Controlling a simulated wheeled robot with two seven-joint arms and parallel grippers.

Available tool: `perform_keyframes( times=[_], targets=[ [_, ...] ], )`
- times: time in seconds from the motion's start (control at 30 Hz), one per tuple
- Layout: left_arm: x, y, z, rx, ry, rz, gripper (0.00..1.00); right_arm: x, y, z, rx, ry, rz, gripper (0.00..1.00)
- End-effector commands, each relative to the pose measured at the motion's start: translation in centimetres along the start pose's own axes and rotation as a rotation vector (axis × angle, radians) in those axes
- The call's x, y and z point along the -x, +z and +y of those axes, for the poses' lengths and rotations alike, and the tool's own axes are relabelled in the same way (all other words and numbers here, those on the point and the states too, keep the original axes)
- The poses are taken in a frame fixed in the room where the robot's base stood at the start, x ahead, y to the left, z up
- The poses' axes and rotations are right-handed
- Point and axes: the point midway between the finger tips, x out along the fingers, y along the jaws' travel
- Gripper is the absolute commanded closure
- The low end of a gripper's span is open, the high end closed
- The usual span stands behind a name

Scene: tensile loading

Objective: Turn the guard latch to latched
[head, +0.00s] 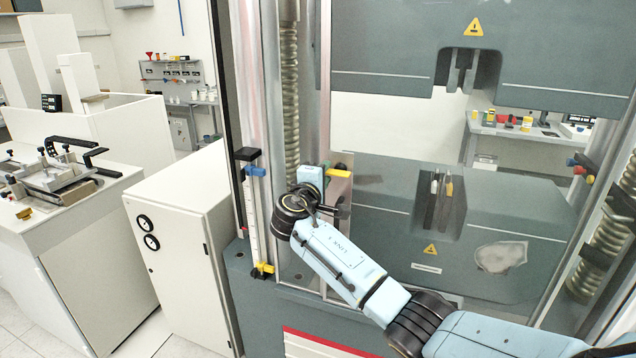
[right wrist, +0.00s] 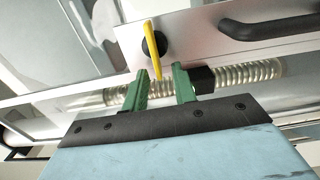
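The guard latch is a yellow lever on a black round pivot. In the head view the latch (head: 339,173) lies nearly level beside the guard's metal edge. In the right wrist view the lever (right wrist: 152,50) runs from the pivot down toward my fingers. My right gripper (head: 333,165) is at the latch in the head view. In the right wrist view the gripper (right wrist: 159,75) has its two green fingers apart, and the lever's free end appears between the fingertips, nearer the left one. I cannot tell whether they touch. My left gripper is not in view.
A black guard handle (right wrist: 270,25) is on the metal plate beside the latch in the right wrist view. A ribbed screw column (head: 290,100) stands behind it in the testing machine. A white cabinet (head: 175,225) with gauges stands to the left.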

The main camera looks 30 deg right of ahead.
Motion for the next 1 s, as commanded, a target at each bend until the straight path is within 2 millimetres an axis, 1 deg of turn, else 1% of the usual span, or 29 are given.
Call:
perform_keyframes(
  times=[0.17, 0.27, 0.5, 0.6, 0.7, 0.8, 1.0],
  targets=[
    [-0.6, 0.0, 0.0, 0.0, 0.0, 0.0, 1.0, 2.1, -0.1, -0.2, -0.002, -0.001, 0.003, 0.73],
    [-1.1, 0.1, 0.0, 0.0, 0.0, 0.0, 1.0, 4.1, -0.1, -0.3, -0.003, -0.001, 0.004, 0.73],
    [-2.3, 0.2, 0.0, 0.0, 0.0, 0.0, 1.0, 9.4, -0.1, -0.3, -0.003, -0.002, 0.005, 0.73],
    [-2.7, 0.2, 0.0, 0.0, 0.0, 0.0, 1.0, 11.1, -0.1, -0.2, -0.004, -0.001, 0.003, 0.73],
    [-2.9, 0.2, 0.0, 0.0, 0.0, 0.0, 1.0, 12.2, 0.0, -0.2, -0.001, -0.001, 0.002, 0.73],
    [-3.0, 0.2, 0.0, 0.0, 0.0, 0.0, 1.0, 12.9, 0.0, -0.1, -0.001, 0.0, 0.002, 0.73],
    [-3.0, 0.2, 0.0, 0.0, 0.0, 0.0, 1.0, 13.2, 0.0, 0.0, 0.0, 0.0, 0.001, 0.73]
  ],
)
